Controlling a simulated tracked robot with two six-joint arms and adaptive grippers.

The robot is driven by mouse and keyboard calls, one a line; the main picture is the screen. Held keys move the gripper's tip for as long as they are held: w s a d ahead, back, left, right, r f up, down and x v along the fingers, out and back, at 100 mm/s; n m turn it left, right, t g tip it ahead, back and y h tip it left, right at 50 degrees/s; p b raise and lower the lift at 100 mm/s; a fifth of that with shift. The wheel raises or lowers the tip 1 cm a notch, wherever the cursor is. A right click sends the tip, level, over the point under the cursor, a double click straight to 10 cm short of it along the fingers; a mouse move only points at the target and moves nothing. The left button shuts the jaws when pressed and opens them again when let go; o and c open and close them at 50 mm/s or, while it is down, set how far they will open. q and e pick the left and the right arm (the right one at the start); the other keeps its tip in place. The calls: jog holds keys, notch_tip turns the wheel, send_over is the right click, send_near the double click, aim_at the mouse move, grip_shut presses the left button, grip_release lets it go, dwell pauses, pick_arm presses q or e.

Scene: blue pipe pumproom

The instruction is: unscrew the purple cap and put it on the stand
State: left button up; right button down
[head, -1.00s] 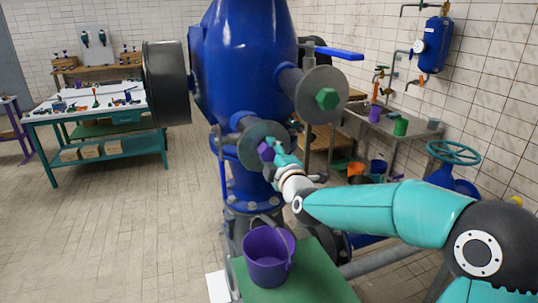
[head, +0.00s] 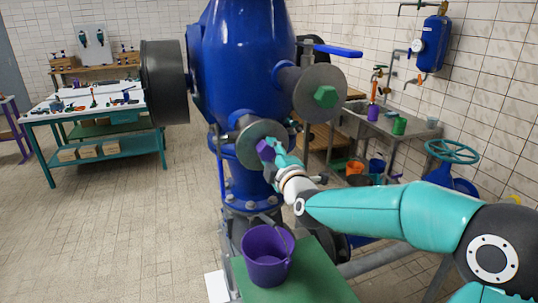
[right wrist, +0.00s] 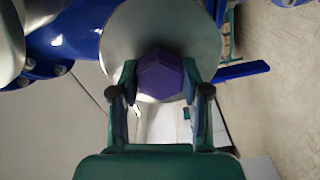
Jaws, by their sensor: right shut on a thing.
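The purple cap (head: 265,149) is a hexagonal piece in front of the lower grey flange (head: 246,150) of the blue pipe body. In the right wrist view the cap (right wrist: 161,75) sits between the fingers of my right gripper (right wrist: 163,82), with the round flange (right wrist: 120,45) behind it. My right gripper (head: 272,152) is shut on the cap. I cannot tell whether the cap still touches the flange. The green stand (head: 315,280) is below, with a purple bucket (head: 267,262) on it. My left gripper is not in view.
A green hexagonal cap (head: 325,96) sits on the upper flange (head: 312,108). A blue lever (head: 330,50) juts out above it. A sink bench (head: 385,125) and a teal handwheel (head: 453,151) stand at right. A work table (head: 90,108) stands at left, with open floor before it.

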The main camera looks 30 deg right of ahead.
aim_at(270, 153)
jog(key=shift+s+a+f, duration=0.2)
jog(key=shift+f, duration=0.35)
jog(key=shift+b+v, duration=0.35)
jog(key=shift+v, duration=0.4)
jog(key=s, duration=0.1)
jog(key=s+r, duration=0.1)
jog(key=shift+s+a, duration=0.2)
jog(key=shift+s, duration=0.1)
jog(key=shift+f, duration=0.15)
jog(key=shift+s+a, duration=0.1)
jog(key=shift+s, duration=0.35)
jog(key=shift+w, duration=0.15)
jog(key=c, duration=1.4)
grip_release()
